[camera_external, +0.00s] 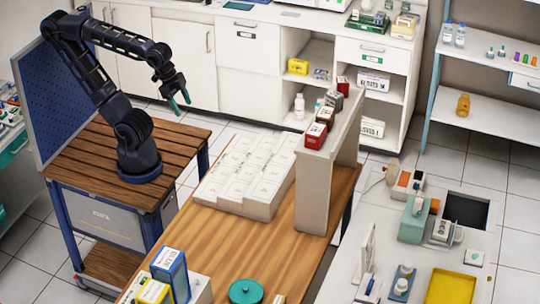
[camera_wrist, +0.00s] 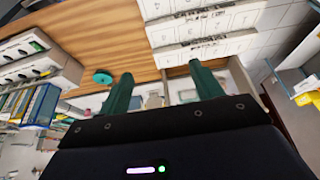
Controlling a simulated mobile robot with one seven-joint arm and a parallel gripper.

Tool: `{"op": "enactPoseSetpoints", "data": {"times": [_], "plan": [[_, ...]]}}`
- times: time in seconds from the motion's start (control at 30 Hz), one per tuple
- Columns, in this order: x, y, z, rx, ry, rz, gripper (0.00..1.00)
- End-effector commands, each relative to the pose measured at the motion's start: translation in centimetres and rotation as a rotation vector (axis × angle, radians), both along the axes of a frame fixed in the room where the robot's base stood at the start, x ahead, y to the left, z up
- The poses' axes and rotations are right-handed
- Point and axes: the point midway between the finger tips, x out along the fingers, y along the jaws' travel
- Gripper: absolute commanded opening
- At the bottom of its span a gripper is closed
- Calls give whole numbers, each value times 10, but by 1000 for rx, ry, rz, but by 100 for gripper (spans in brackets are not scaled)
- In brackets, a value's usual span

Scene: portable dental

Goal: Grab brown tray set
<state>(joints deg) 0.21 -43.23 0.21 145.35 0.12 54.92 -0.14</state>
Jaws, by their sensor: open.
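No thing is clearly marked as the brown tray set. A small brownish box (camera_external: 325,115) stands in the row on top of the beige upright divider, between a red box (camera_external: 316,136) and a dark grey one (camera_external: 333,98); I cannot tell whether it is the set. My gripper (camera_external: 180,102) is raised above the floor gap between the slatted cart and the white cabinets, left of the divider and well apart from it. In the wrist view, its green fingers (camera_wrist: 163,88) are spread, with nothing held between them.
White labelled boxes (camera_external: 248,172) cover part of the wooden table (camera_external: 215,245), left of the divider (camera_external: 312,190). They also show in the wrist view (camera_wrist: 205,22). A teal disc (camera_external: 245,291) and upright boxes (camera_external: 170,272) are at the front. A blue pegboard (camera_external: 75,105) stands behind my arm.

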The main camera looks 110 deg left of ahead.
Motion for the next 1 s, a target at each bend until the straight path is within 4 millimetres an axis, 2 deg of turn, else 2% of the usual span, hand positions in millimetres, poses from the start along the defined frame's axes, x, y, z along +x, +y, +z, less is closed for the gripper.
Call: {"op": "enactPoseSetpoints", "data": {"times": [0.07, 0.13, 0.43, 0.57, 0.67, 1.0], "plan": [[0, 0, 0, 0, 0, 0, 65], [0, 0, 0, 0, 0, 0, 75], [1, 0, 1, 1, 1, -3, 75], [13, 1, 12, 10, 13, -32, 75], [32, 1, 28, 25, 33, -85, 75], [122, 9, 86, 66, 109, -336, 75]]}}
